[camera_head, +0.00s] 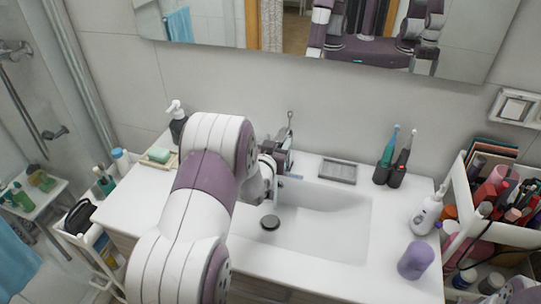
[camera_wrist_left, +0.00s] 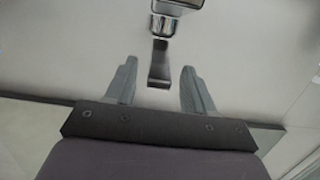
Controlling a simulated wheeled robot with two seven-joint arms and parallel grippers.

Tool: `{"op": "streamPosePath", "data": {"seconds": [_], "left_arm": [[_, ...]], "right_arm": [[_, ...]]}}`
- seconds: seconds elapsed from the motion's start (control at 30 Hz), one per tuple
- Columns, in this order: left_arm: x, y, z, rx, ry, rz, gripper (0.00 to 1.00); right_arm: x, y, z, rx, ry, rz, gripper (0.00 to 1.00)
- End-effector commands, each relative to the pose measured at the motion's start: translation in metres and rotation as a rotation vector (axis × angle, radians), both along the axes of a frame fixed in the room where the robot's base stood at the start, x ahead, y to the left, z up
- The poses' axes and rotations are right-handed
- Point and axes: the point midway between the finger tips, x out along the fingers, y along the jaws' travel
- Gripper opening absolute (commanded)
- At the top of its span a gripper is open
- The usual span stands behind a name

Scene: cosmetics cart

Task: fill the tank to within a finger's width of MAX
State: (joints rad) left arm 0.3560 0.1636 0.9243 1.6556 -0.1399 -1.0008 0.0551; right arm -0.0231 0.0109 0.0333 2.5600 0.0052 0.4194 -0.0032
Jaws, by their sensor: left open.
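My left gripper (camera_head: 280,152) is beside the faucet at the back of the sink (camera_head: 345,215). The left wrist view shows its two grey fingers (camera_wrist_left: 160,88) open, with the metal faucet lever (camera_wrist_left: 159,62) in the gap between them. Clear space shows on both sides of the lever, so no grip is visible. In the head view my arm and gripper hide much of the faucet (camera_head: 290,122). A white bottle-shaped device (camera_head: 427,213) stands right of the sink. A purple rounded container (camera_head: 416,260) is in front of it. I cannot tell which part is the tank, nor see a MAX mark or water level. My right gripper is not seen.
A grey soap dish (camera_head: 337,171) and two electric toothbrushes (camera_head: 392,158) stand behind the basin. A dark pump bottle (camera_head: 177,122) and a green soap bar (camera_head: 159,155) are at left. A crowded white organizer (camera_head: 496,232) bounds the right. The front counter is mostly clear.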

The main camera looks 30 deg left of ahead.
Motion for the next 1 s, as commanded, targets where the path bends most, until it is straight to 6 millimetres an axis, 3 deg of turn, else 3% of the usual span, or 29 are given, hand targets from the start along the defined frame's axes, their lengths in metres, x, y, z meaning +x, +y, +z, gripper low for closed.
{"op": "streamPosePath", "data": {"seconds": [0.2, 0.4, 1.0], "left_arm": [[-0.051, -0.012, 0.008, 0.001, -0.002, 0.000, 0.53], [-0.080, -0.020, 0.014, 0.001, -0.002, -0.001, 0.53], [-0.086, -0.021, 0.013, 0.000, 0.013, -0.001, 0.53]], "right_arm": [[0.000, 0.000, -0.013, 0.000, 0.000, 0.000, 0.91], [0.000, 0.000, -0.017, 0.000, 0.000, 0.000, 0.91], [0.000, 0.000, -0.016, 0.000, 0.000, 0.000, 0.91]]}}
